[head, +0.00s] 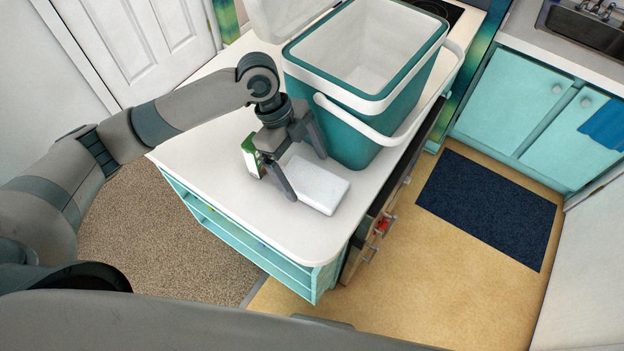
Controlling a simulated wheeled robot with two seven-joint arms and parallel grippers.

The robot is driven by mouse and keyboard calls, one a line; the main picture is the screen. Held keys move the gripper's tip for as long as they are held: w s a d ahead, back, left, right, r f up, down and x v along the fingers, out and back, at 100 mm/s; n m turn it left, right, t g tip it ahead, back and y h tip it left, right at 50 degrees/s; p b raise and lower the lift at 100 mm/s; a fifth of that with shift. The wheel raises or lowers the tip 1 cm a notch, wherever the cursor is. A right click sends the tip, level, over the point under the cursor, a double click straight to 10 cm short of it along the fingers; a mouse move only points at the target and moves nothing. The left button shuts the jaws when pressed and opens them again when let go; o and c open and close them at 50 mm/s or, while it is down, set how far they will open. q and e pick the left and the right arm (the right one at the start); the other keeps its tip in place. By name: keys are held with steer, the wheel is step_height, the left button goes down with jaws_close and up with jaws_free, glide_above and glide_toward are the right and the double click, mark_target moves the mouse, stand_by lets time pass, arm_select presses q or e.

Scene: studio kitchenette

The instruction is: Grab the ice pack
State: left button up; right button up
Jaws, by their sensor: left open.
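A white, flat, rounded block that looks like the ice pack (318,186) lies on the white countertop near its front edge. My left gripper (308,176) is open, its fingers pointing down, one at the block's left end and the other toward its far side near the cooler. I cannot tell whether the fingers touch the block. The gripper's body hides part of the area behind it. My right gripper is not in view.
A teal and white cooler (352,142) stands open and looks empty just behind the block, its white handle lowered toward the front. A small green and white carton (250,156) stands left of the gripper. The countertop (215,150) is clear at left.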

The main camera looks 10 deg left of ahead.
mark_target(309, 179)
arm_select(q)
steer(key=shift+p+x, duration=0.4)
steer(key=shift+x, duration=0.6)
steer(key=shift+d+f, duration=0.15)
steer(key=shift+f, duration=0.35)
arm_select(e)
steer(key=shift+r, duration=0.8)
arm_select(q)
steer(key=c, duration=1.5)
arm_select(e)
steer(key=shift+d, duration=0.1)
arm_select(q)
steer(key=shift+o, duration=0.2)
steer(key=shift+r, duration=0.15)
